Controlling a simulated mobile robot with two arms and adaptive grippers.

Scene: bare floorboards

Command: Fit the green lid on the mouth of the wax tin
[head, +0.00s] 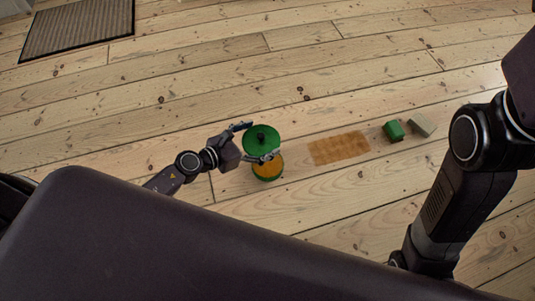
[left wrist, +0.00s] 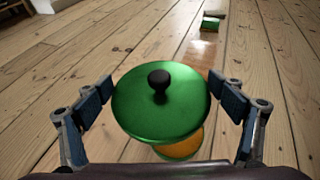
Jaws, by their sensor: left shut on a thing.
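The green lid (head: 254,146) is a round disc with a black knob on top; it also shows in the left wrist view (left wrist: 140,105). My left gripper (head: 257,142) is shut on the lid, with a finger at each side of its rim. The wax tin (head: 268,170) stands on the floorboards, green with an orange-yellow top. In the left wrist view the tin (left wrist: 183,147) shows below the lid, which hides part of it. The lid is held above the tin and looks offset from its mouth. My right gripper is out of view; only its arm shows.
A flat brown wooden patch (head: 338,149) lies on the floor right of the tin. Beyond it sit a green block (head: 393,131) and a pale block (head: 421,125). A striped doormat (head: 80,27) lies at the top left. The floorboards between are clear.

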